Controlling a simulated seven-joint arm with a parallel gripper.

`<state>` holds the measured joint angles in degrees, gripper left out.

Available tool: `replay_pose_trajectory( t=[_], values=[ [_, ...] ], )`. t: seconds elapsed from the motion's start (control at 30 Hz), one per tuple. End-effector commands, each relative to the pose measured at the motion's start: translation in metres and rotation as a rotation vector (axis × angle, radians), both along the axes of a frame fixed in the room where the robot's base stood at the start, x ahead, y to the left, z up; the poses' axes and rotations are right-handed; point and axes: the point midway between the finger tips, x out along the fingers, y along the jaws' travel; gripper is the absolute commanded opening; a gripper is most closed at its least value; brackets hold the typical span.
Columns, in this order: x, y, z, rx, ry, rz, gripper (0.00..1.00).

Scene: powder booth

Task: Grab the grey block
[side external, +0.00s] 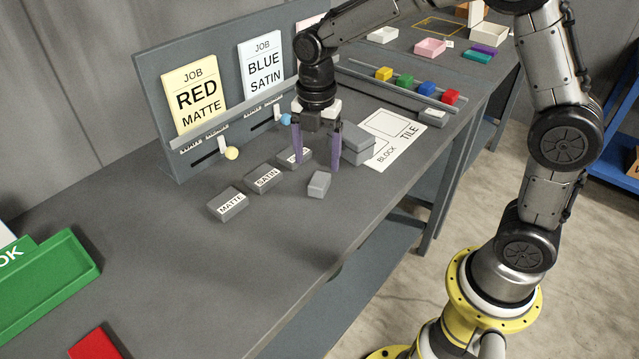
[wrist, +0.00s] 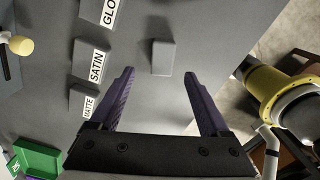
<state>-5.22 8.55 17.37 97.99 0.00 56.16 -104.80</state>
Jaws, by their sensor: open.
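The small plain grey block (side external: 319,184) lies on the grey bench, in front of the labelled blocks. In the wrist view the grey block (wrist: 162,57) shows just beyond my fingertips, in line with the gap between them. My gripper (side external: 318,166) is open and points down, with its purple fingers apart. In the wrist view nothing is between the fingers of my gripper (wrist: 160,73). The height of the fingertips over the bench is hard to tell.
Blocks marked MATTE (side external: 229,204) and SATIN (side external: 265,178), plus a third partly hidden label block (side external: 290,158), stand left of my gripper. Larger grey pieces (side external: 357,143) sit close on its right, by a white BLOCK/TILE sheet (side external: 404,131).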

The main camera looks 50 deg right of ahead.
Motion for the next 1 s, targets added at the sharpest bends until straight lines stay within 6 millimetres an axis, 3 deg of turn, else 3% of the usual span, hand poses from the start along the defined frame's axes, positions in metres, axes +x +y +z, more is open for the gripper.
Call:
replay_pose_trajectory(
  t=[0.17, 0.43, 0.77, 1.0],
  values=[
    [-0.001, -0.002, -0.013, 0.0, 0.003, -0.001, 0.8],
    [-0.003, -0.006, -0.049, 0.0, 0.002, 0.0, 0.8],
    [-0.002, -0.006, -0.055, 0.0, -0.001, 0.0, 0.8],
    [-0.002, -0.006, -0.055, 0.0, -0.001, 0.0, 0.37]
  ],
)
